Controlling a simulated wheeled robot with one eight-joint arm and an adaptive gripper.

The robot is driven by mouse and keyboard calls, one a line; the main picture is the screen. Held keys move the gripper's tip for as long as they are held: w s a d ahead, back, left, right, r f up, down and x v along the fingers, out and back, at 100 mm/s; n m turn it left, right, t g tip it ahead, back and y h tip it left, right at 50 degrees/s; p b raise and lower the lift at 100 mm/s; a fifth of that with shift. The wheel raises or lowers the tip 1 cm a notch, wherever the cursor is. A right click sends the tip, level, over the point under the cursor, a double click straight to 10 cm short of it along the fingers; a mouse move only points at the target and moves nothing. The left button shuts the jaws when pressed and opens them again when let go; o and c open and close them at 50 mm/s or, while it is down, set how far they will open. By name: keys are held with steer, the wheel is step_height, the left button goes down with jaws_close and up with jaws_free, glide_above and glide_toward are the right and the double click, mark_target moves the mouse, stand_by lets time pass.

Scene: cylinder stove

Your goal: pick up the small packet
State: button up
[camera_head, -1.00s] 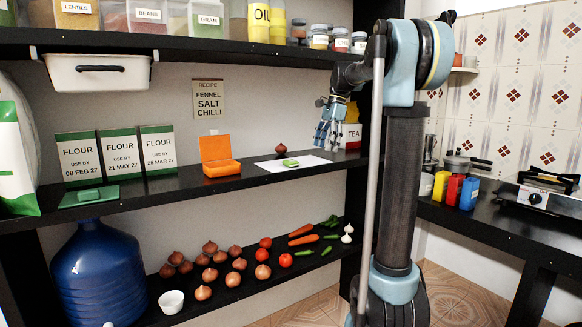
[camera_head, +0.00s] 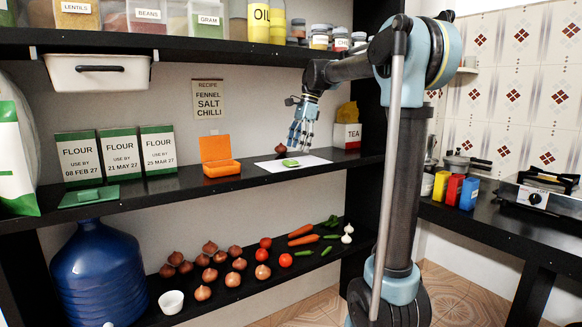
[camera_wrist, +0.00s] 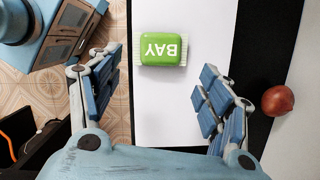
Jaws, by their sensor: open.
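The small packet (camera_head: 290,163) is green and lies on a white sheet (camera_head: 310,164) on the middle shelf. In the wrist view the packet (camera_wrist: 164,43) reads "BAY", upside down, with pale crimped ends. My gripper (camera_head: 301,136) is above the sheet, a little up and right of the packet in the head view. In the wrist view my gripper (camera_wrist: 158,88) is open and empty. Its fingers stand apart to the left and right, with the packet ahead between their lines and not touched.
An onion (camera_wrist: 277,100) sits right of the sheet in the wrist view. An orange open box (camera_head: 220,166) stands left of the sheet. A TEA container (camera_head: 347,133) is at the right. The upper shelf (camera_head: 200,46) overhangs this space.

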mark_target(291, 160)
steer(key=shift+s+a, duration=0.15)
steer(key=shift+a, duration=0.2)
steer(key=shift+x, duration=2.6)
steer(key=shift+s+a, duration=0.1)
steer(key=shift+r, duration=0.1)
steer(key=c, duration=0.9)
